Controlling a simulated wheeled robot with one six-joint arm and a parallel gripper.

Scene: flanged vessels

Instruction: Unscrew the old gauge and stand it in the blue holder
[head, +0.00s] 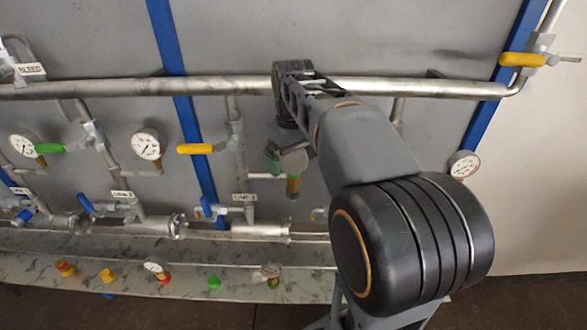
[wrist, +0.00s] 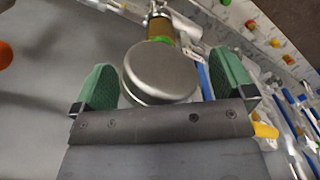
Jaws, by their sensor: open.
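The gauge at my gripper shows in the wrist view as a round silver body (wrist: 160,72), with a brass and green stem (wrist: 160,28) running to a pipe fitting. My gripper (wrist: 164,76) is open, with one green-padded finger on each side of the gauge body. Contact with the pads cannot be made out. In the head view my gripper (head: 287,160) is at the gauge on the middle line, and the brass and green stem (head: 293,185) shows below it. My gripper hides most of that gauge. I cannot make out the blue holder clearly in either view.
A long horizontal pipe (head: 230,86) runs behind my arm. White-faced gauges (head: 149,146) and yellow-handled valves (head: 196,149) are on the other lines. The low shelf (head: 125,277) carries several coloured pieces and a gauge (head: 155,267). Blue posts (head: 190,120) stand against the panel.

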